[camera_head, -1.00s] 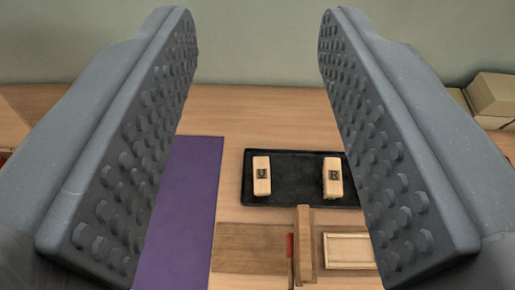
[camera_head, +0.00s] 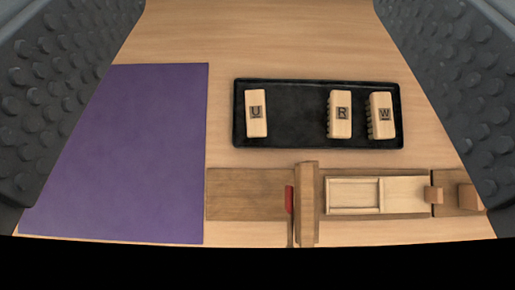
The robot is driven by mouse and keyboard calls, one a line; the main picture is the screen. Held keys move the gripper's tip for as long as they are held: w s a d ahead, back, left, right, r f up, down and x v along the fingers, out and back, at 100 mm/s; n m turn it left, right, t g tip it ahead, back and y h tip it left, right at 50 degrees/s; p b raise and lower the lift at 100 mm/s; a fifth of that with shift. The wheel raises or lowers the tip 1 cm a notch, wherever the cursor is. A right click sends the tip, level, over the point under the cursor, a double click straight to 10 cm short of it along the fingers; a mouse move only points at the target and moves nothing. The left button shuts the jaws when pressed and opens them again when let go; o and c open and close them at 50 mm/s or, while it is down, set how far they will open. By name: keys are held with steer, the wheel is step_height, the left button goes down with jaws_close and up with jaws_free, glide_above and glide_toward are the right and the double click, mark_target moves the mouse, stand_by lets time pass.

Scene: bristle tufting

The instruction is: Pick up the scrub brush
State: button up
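Three pale wooden blocks lie on a black tray (camera_head: 290,142). The block marked U (camera_head: 256,122) is at the left, the block marked R (camera_head: 342,125) right of centre, and the block marked W (camera_head: 383,128) at the right. R and W show a row of dark bristle-like teeth along their left edges; U shows none. None is labelled a scrub brush, so I cannot tell for certain which it is. My gripper (camera_head: 258,60) is open and empty, with studded grey fingers at the left and right edges, apart from the blocks. Its fingertips are cut off.
A purple mat (camera_head: 130,150) lies at the left. In front of the tray is a wooden fixture (camera_head: 250,194) with an upright post (camera_head: 307,204), a red part (camera_head: 289,199) and a shallow frame (camera_head: 354,195). The table behind the tray is clear.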

steer(key=w+f+g+b, duration=0.1)
steer(key=w+f+g, duration=0.25)
steer(key=f, duration=0.55)
steer(key=w+f+g+b, duration=0.15)
steer(key=w+f, duration=0.25)
steer(key=f, duration=0.4)
steer(key=f+g+b, duration=0.1)
steer(key=f+g, duration=0.1)
steer(key=f, duration=0.9)
steer(key=w+f+g+b, duration=0.1)
steer(key=f+g+b, duration=0.1)
steer(key=f, duration=0.9)
steer(key=w+f+g+b, duration=0.1)
steer(key=f+g+b, duration=0.1)
steer(key=f, duration=0.9)
steer(key=shift+f+n+g, duration=0.3)
steer(key=shift+g, duration=0.3)
steer(key=shift+r, duration=0.1)
steer(key=c, duration=1.1)
